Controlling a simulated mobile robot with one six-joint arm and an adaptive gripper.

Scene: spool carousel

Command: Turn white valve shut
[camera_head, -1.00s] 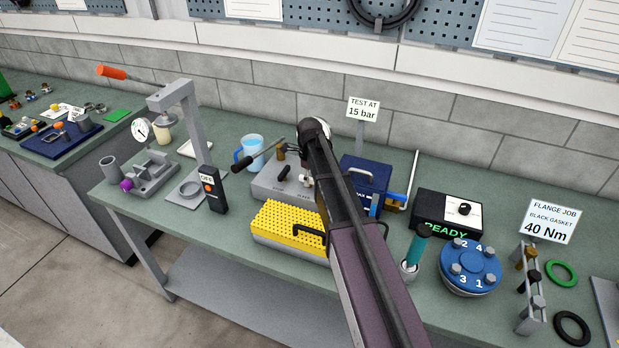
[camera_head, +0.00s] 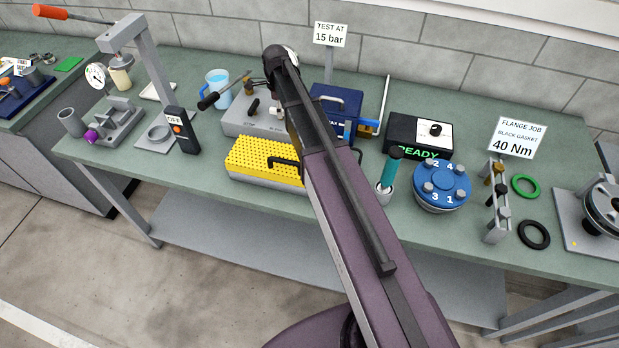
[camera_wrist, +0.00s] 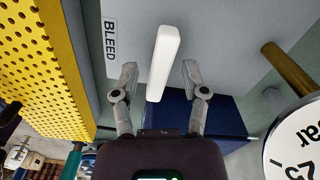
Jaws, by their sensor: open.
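The white valve handle (camera_wrist: 163,64) is a long white bar on a grey panel, beside a BLEED label (camera_wrist: 110,48), in the wrist view. It points up and slightly right in the picture. My gripper (camera_wrist: 159,72) is open, with one finger on each side of the bar and a visible gap on both sides. The grey test box (camera_head: 238,121) with black levers stands on the bench in the head view. My arm covers part of this box, and my gripper's fingers are hidden there.
A yellow perforated case (camera_head: 262,163) lies in front of the grey box, and a blue box (camera_head: 337,101) stands to its right. A round gauge (camera_wrist: 296,145) and a brass-coloured rod (camera_wrist: 287,66) are close on the right in the wrist view. A READY box (camera_head: 405,135) stands further right.

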